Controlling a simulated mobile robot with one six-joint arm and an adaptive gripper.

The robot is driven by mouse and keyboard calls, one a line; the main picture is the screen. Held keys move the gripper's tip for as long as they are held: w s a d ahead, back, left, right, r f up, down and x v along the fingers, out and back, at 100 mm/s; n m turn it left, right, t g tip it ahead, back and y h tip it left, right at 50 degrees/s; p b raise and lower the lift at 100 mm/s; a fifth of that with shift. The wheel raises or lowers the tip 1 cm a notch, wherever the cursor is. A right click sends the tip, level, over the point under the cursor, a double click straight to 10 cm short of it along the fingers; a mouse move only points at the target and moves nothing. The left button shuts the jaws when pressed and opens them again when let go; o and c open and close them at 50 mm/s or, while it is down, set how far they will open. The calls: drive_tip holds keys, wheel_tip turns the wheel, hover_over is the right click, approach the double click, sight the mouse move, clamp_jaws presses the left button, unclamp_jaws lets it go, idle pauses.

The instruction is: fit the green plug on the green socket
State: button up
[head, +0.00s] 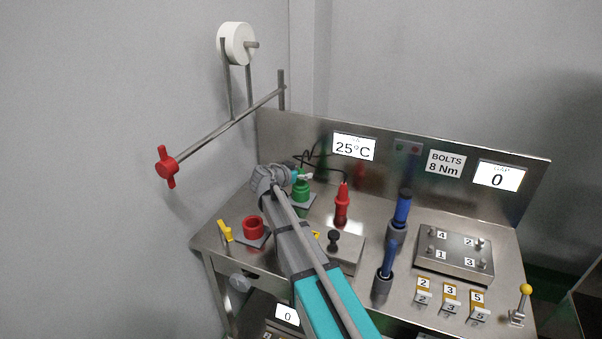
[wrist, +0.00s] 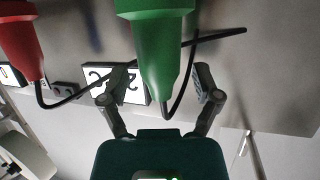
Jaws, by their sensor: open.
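The green plug (wrist: 160,60) hangs large in the wrist view, its cable end between the two fingers of my gripper (wrist: 164,84). The fingers are open, with a gap on each side of it. In the head view my gripper (head: 304,176) is at the top of the green plug (head: 301,184), at the back left of the bench. The green plug is upright over a grey plate (head: 309,203). The green socket cannot be told apart from the plug there, so I cannot tell whether the plug is fully seated.
A red plug (head: 342,206) stands just right, also in the wrist view (wrist: 20,40). A red socket (head: 253,228) and a yellow part (head: 225,231) are front left. Black cables (head: 318,158) run behind. Blue tools (head: 401,210) and a bolt plate (head: 455,257) stand further right.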

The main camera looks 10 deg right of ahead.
wheel_tip(320, 180, up, 11)
drive_tip(key=p, duration=1.1)
idle(1.0)
